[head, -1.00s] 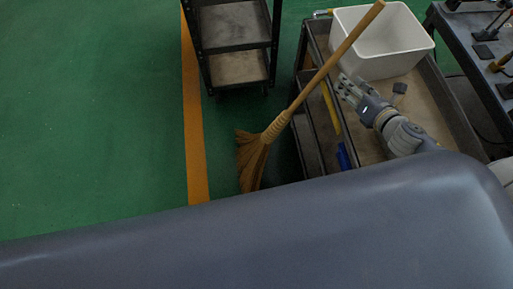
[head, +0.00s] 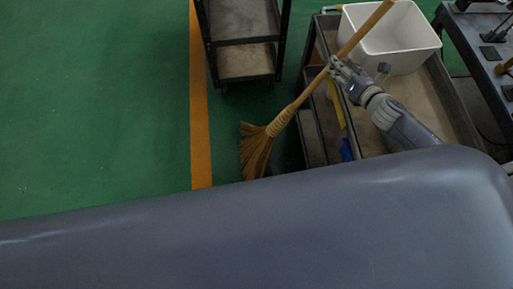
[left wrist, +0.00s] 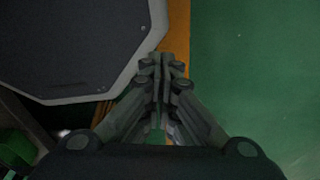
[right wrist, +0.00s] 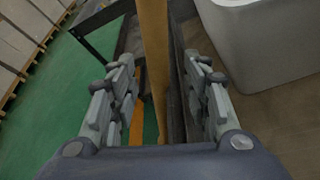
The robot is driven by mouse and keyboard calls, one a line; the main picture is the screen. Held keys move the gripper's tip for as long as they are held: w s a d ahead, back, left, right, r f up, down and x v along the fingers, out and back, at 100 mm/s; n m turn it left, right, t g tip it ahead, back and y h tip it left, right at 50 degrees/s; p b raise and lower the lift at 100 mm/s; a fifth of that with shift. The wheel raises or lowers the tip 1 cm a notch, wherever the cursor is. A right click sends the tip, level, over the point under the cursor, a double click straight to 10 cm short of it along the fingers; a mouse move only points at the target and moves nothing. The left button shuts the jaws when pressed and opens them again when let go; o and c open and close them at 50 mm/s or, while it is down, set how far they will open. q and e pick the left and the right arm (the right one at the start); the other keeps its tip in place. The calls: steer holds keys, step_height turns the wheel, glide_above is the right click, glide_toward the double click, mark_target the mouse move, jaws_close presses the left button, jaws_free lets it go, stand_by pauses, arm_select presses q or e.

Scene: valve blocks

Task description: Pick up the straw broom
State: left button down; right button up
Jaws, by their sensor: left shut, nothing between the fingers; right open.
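The straw broom leans against the cart, with its bristles (head: 256,150) low on the floor and its wooden handle (head: 367,33) slanting up to the right. My right gripper (head: 334,66) is at the handle, about midway along it. In the right wrist view the handle (right wrist: 154,60) runs between the open fingers of the right gripper (right wrist: 160,95), which are apart from it on both sides. My left gripper (left wrist: 161,75) is shut and empty over the floor in the left wrist view. It is not visible in the head view.
A cart (head: 440,112) holds a white bin (head: 400,45) just right of the handle. A dark shelf trolley (head: 245,60) stands at the back. A workbench (head: 468,40) with tools is at the far right. The green floor (head: 90,100) on the left is clear.

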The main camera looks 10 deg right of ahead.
steer(key=shift+x, duration=1.05)
steer(key=shift+w+a+f, duration=0.1)
steer(key=shift+w+a, duration=0.05)
steer(key=shift+w, duration=0.15)
jaws_close()
arm_select(q)
steer(key=shift+s+a+r, duration=0.2)
steer(key=shift+s+a, duration=0.3)
steer(key=shift+s, duration=0.1)
